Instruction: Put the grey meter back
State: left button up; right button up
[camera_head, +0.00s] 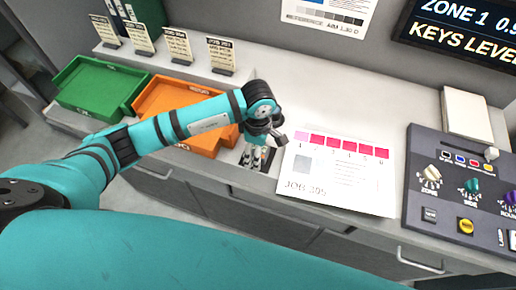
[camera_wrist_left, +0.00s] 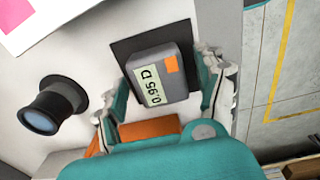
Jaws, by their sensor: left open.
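The grey meter (camera_wrist_left: 160,80) shows in the left wrist view, with a display reading 0.95 D and an orange square. It appears to sit on a dark pad (camera_wrist_left: 124,50) on the pale counter. My left gripper (camera_wrist_left: 162,78) is open, with one finger on each side of the meter. I cannot tell whether either finger touches it. In the head view my left gripper (camera_head: 266,132) points down at the counter, left of the printed sheet, and largely hides the meter. My right gripper is not in view.
A black loupe (camera_wrist_left: 52,105) stands beside the meter. A colour-patch sheet (camera_head: 340,170) lies right of my gripper, before a control panel (camera_head: 460,190). Orange (camera_head: 165,98) and green (camera_head: 100,88) trays and several label cards (camera_head: 178,45) are at left. The counter behind the sheet is clear.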

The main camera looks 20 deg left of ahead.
pick_arm(q)
notch_tip(320, 180, up, 12)
jog(key=b, duration=0.3)
dwell(1.3)
